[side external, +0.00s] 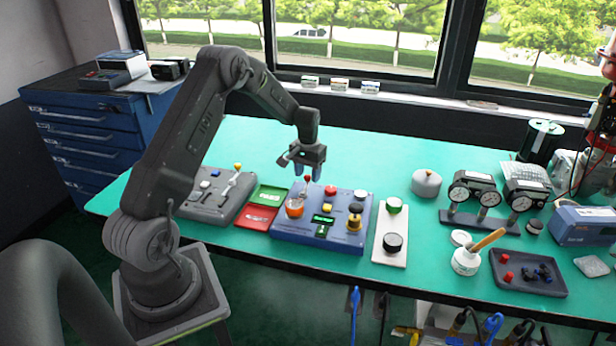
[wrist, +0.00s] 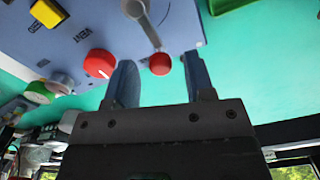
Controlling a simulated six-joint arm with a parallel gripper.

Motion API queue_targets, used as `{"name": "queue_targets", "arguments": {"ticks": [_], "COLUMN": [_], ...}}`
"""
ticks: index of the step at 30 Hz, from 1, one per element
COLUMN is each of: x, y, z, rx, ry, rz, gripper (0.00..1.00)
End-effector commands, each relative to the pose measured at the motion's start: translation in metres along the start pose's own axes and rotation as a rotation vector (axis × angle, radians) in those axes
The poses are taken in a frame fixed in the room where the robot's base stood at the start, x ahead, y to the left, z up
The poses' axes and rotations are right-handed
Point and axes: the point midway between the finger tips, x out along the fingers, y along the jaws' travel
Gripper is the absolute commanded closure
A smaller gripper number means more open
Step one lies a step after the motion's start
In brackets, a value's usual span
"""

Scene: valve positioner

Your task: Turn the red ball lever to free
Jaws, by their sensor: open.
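The red ball (wrist: 160,64) tips a grey lever arm (wrist: 146,28) on the blue valve panel (side external: 325,250). In the wrist view the ball lies between the two fingertips of my gripper (wrist: 159,72), with a visible gap on each side. In the side view my gripper (side external: 306,170) hangs over the back left of the panel, fingers pointing down. The jaws are open and hold nothing. The lever's position marks cannot be read.
A red knob (wrist: 100,63) with a "VENT" label and a yellow button (wrist: 48,13) are close by on the panel. An orange part (side external: 295,208) sits below the lever. Green and red trays (side external: 262,217) lie left of the panel; a white plate with buttons (side external: 390,252) stands right.

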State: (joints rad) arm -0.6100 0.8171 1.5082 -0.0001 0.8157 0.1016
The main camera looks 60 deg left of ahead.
Motion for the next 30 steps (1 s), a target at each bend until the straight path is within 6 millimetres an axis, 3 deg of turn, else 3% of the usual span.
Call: {"name": "queue_targets", "arguments": {"ticks": [9,15,21,30], "x": [-0.071,-0.106,-0.122,-0.123], "y": [0.0,0.0,0.0,0.0], "z": [-0.001,0.0,0.0,0.0], "rx": [0.0,0.001,0.001,0.001], "ry": [0.005,0.004,0.001,0.0], "rz": [0.0,0.0,0.0,0.0], "gripper": [0.51,0.51,0.51,0.51]}}
